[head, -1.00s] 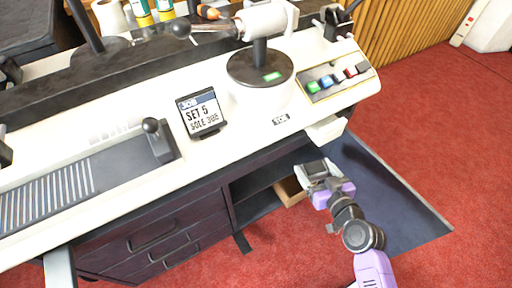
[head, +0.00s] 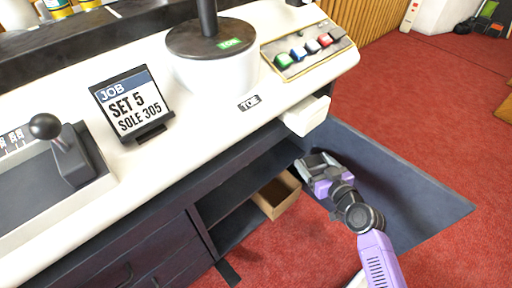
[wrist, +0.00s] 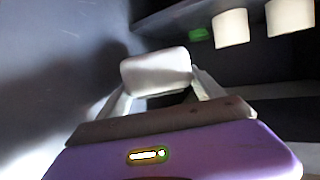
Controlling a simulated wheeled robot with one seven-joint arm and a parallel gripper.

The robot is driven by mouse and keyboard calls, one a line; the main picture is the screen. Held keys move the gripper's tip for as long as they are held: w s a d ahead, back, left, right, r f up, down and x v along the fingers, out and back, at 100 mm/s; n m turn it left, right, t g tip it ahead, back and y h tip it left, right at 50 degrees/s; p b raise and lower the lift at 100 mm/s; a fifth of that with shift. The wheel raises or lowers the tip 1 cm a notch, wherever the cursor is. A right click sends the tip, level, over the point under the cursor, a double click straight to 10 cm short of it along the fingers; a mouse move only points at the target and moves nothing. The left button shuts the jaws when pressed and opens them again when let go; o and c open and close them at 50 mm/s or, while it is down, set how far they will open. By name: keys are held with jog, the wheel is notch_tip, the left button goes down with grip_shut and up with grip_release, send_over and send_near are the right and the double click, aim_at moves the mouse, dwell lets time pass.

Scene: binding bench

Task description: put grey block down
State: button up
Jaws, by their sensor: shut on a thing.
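The grey block (wrist: 157,72) shows in the wrist view as a pale, rounded block between the two fingers. My gripper (wrist: 155,88) is shut on it. In the head view my gripper (head: 312,163) is low beside the bench's right end, over the dark blue mat (head: 405,180). The block is small and hard to separate from the fingers there. I cannot tell whether its underside touches anything.
The bench (head: 215,135) fills the left, with an open shelf below and a wooden box (head: 277,195) near my gripper. A white bin (head: 305,116) juts from the bench edge above my gripper. Red floor (head: 420,95) lies clear to the right.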

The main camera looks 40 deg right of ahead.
jog(key=w, duration=1.6)
jog(key=f+b, duration=0.1)
jog(key=f, duration=0.1)
jog(key=f+b, duration=0.4)
jog(key=shift+w+a+f, duration=0.2)
jog(key=shift+a+f, duration=0.1)
jog(key=shift+f, duration=0.05)
jog(key=shift+w+f, duration=0.2)
jog(key=shift+r, duration=0.1)
jog(key=o, duration=1.2)
jog(key=shift+f+b, duration=0.2)
jog(key=shift+b, duration=0.15)
jog(key=o, duration=0.5)
